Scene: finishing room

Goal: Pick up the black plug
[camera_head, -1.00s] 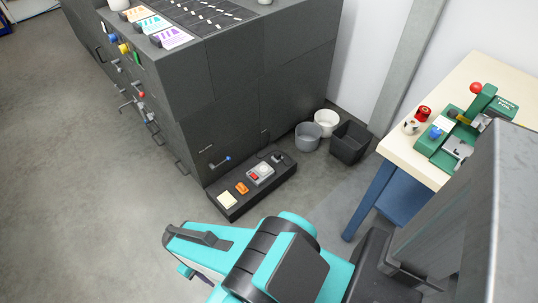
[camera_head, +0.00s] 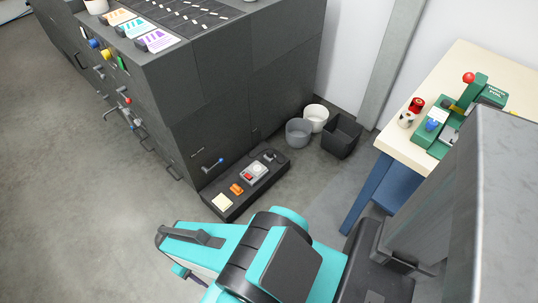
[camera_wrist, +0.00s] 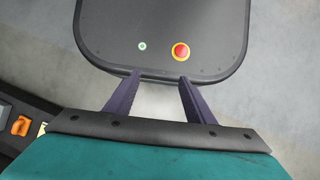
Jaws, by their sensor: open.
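A small black item, likely the black plug (camera_head: 269,156), lies at the far right end of a low dark tray (camera_head: 232,211) on the floor in the head view. It is small, and its shape is hard to tell. My gripper shows in the wrist view (camera_wrist: 157,80), with two purple fingers apart and nothing between them. The black item is not in the wrist view.
The tray also holds a cream block (camera_head: 222,202), an orange item (camera_head: 237,189) and a grey box with a red part (camera_head: 254,173). A dark cabinet (camera_head: 220,110) stands behind it. Bins (camera_head: 341,137) and a workbench (camera_head: 400,150) stand right. Floor at left is clear.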

